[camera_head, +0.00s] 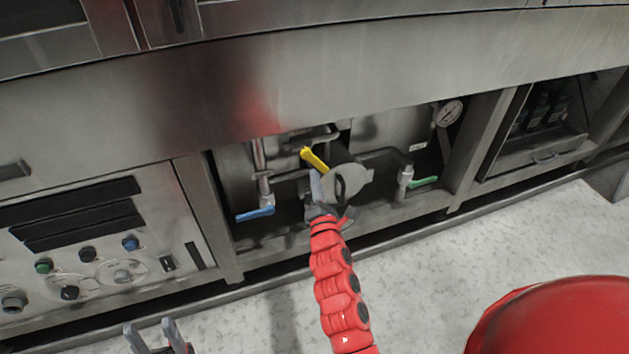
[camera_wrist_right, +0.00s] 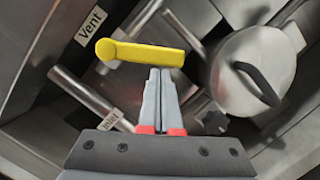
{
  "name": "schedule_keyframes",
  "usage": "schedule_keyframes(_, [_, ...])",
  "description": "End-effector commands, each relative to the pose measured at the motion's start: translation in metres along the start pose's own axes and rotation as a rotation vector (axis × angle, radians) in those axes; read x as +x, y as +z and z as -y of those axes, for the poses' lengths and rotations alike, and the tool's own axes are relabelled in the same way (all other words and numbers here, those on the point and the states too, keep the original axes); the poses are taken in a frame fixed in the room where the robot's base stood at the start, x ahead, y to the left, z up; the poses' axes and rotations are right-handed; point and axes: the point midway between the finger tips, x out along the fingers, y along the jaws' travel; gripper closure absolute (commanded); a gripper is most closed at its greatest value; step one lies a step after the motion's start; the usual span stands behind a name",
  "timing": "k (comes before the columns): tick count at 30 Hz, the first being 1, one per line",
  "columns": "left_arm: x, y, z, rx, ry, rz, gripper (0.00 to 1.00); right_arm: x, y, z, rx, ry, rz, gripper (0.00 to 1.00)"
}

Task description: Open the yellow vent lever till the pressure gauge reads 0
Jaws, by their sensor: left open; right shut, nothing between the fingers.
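The yellow vent lever (camera_head: 314,158) is in the open bay under the machine's steel front. In the right wrist view the yellow lever (camera_wrist_right: 140,53) lies roughly crosswise, just beyond my fingertips, by the "Vent" label (camera_wrist_right: 90,24). My right gripper (camera_head: 315,174) reaches into the bay; in its wrist view the right gripper (camera_wrist_right: 160,72) is shut and empty, its tips close to the lever's right part. I cannot tell whether they touch. The pressure gauge (camera_head: 449,112) is at the bay's upper right; its reading is too small to tell. My left gripper (camera_head: 152,332) is open at the lower left.
A blue lever (camera_head: 256,213) is left of my right gripper, and a green lever (camera_head: 422,182) is to its right. A round metal part (camera_wrist_right: 252,70) with a dark handle is beside the yellow lever. A control panel (camera_head: 100,250) is at the left. The pale floor (camera_head: 520,235) is clear.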

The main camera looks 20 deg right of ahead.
Motion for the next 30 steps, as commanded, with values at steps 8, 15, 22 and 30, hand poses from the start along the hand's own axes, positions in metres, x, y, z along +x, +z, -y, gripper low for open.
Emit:
schedule_keyframes(8, [-0.002, 0.0, 0.0, 0.001, 0.003, -0.002, 0.5, 0.001, 0.003, 0.001, -0.04, 0.011, 0.001, 1.0])
schedule_keyframes(15, [-0.004, 0.0, 0.0, 0.002, 0.006, -0.005, 0.5, 0.001, 0.006, 0.003, -0.085, 0.022, 0.001, 1.0])
schedule_keyframes(22, [-0.009, -0.001, -0.001, 0.003, 0.013, -0.01, 0.5, 0.003, 0.011, 0.005, -0.18, 0.046, 0.001, 1.0])
schedule_keyframes(30, [-0.018, -0.002, -0.002, 0.007, 0.025, -0.02, 0.5, 0.007, 0.027, 0.008, -0.404, 0.102, 0.001, 1.0])
